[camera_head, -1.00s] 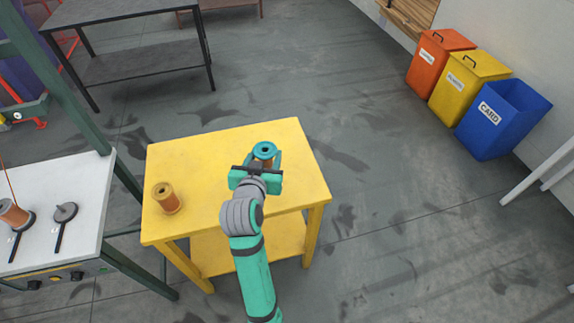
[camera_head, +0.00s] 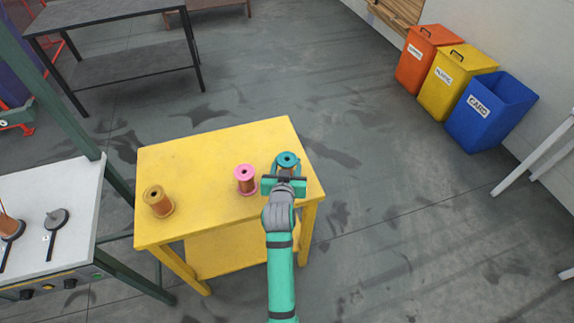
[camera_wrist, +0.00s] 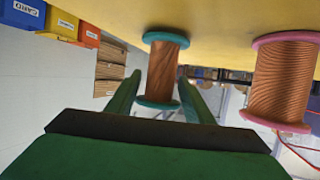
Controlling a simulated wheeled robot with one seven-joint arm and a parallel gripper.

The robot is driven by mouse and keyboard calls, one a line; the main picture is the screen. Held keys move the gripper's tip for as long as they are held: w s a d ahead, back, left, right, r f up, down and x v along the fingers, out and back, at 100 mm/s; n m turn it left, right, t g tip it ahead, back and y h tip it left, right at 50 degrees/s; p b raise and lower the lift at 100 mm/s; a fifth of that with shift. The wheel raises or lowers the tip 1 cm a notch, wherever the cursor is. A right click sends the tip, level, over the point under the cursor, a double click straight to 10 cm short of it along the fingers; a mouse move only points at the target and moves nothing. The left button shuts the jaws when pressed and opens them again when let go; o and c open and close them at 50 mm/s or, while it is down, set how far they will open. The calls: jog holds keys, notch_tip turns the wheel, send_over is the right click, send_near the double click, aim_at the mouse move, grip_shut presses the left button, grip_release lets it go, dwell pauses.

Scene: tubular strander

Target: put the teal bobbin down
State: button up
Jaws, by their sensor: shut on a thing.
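The teal bobbin (camera_head: 287,159), with teal flanges and copper-coloured winding, is at the right part of the yellow table (camera_head: 205,155). My gripper (camera_head: 286,168) is shut on it from the near side. In the wrist view, the teal bobbin (camera_wrist: 160,70) stands between my two fingers, its axis square to the tabletop (camera_wrist: 220,20). This view is upside down, with the tabletop along the top. The bobbin's lower flange is close to the tabletop; I cannot tell whether it touches. My gripper hides part of it in the head view.
A pink bobbin (camera_head: 246,179) stands just left of my gripper. A yellow-brown bobbin (camera_head: 158,200) stands at the table's left. The tabletop behind and between them is clear. A white machine bench (camera_head: 60,190) is further left. Orange, yellow and blue bins (camera_head: 490,110) stand at the far right.

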jog(key=shift+f, duration=0.3)
jog(key=o, duration=1.1)
jog(key=shift+c, duration=0.2)
